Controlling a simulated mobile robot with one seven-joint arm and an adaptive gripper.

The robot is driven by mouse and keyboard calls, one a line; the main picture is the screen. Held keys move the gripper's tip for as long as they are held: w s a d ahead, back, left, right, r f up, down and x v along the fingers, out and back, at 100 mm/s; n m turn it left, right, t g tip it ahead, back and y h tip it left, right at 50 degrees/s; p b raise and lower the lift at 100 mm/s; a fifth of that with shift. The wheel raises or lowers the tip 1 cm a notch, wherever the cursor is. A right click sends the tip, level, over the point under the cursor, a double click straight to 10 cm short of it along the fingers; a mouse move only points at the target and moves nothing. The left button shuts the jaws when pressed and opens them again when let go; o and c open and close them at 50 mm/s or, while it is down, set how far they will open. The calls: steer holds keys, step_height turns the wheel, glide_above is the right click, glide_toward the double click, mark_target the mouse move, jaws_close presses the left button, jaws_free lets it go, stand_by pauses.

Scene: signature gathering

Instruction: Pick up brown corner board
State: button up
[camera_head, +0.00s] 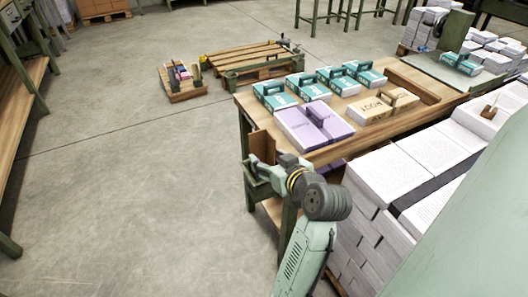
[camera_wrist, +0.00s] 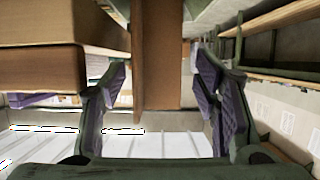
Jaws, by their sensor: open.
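The brown corner board (camera_head: 262,146) stands upright at the near left corner of the wooden table (camera_head: 345,146). In the wrist view the board (camera_wrist: 158,55) hangs down as a tall brown strip between my two fingers. My gripper (camera_head: 256,166) is at the lower part of the board in the head view. In the wrist view my gripper (camera_wrist: 163,75) is open, with a gap visible on each side of the board. The board's lower end shows between the fingers, and its top runs out of that view.
Purple packages (camera_head: 310,125), teal packages (camera_head: 273,96) and tan packages (camera_head: 370,108) lie on the table. White paper stacks (camera_head: 385,178) stand close right of my arm. A pallet (camera_head: 250,60) is on the floor behind. The floor to the left is clear.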

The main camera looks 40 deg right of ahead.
mark_target(259, 152)
steer(key=x, duration=0.6)
steer(key=shift+w+p, duration=0.1)
steer(key=shift+p, duration=0.3)
steer(key=shift+c, duration=0.5)
steer(key=c, duration=0.8)
steer(key=shift+c, duration=0.2)
